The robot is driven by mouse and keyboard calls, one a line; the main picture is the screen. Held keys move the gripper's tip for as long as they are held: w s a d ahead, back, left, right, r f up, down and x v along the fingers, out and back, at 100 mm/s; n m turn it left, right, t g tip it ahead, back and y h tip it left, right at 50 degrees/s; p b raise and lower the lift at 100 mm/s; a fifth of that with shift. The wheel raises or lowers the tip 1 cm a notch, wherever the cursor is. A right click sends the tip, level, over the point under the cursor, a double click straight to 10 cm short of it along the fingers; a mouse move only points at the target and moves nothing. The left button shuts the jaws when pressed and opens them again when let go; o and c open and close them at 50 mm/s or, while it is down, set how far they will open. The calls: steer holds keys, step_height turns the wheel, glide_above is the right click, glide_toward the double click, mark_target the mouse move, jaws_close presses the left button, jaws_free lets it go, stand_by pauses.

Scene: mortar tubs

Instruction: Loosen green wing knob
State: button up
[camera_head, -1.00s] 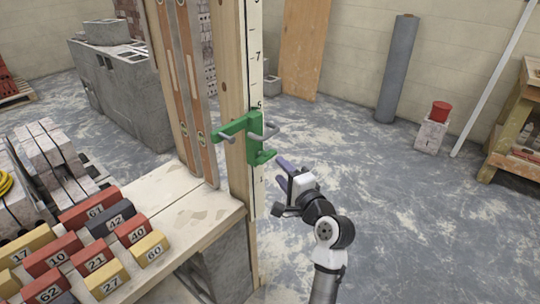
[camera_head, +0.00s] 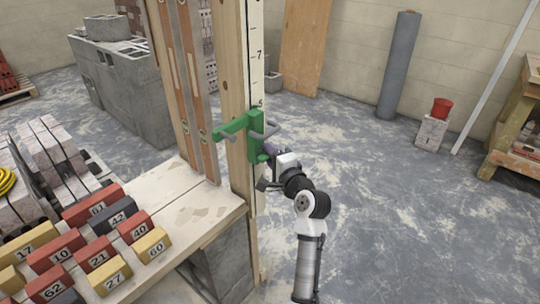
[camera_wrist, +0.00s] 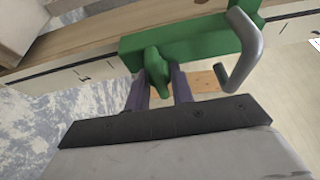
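The green wing knob (camera_wrist: 156,68) sits on a green clamp (camera_wrist: 195,42) in the wrist view. The clamp (camera_head: 255,138) is fixed to a wooden post (camera_head: 233,100) with a marked white strip in the head view. My gripper (camera_wrist: 160,82) has its two purple fingers apart, one on each side of the knob. The knob's lower end shows in the gap between them. Whether either finger touches it I cannot tell. In the head view my gripper (camera_head: 270,153) is at the clamp's lower right, and the knob is mostly hidden.
A grey bent handle (camera_wrist: 243,50) sticks out of the clamp close to the right of my fingers. A bench (camera_head: 190,222) with several numbered blocks stands at the left. Two long wooden levels (camera_head: 185,90) stand beside the post.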

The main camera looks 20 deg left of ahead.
steer(key=c, duration=0.4)
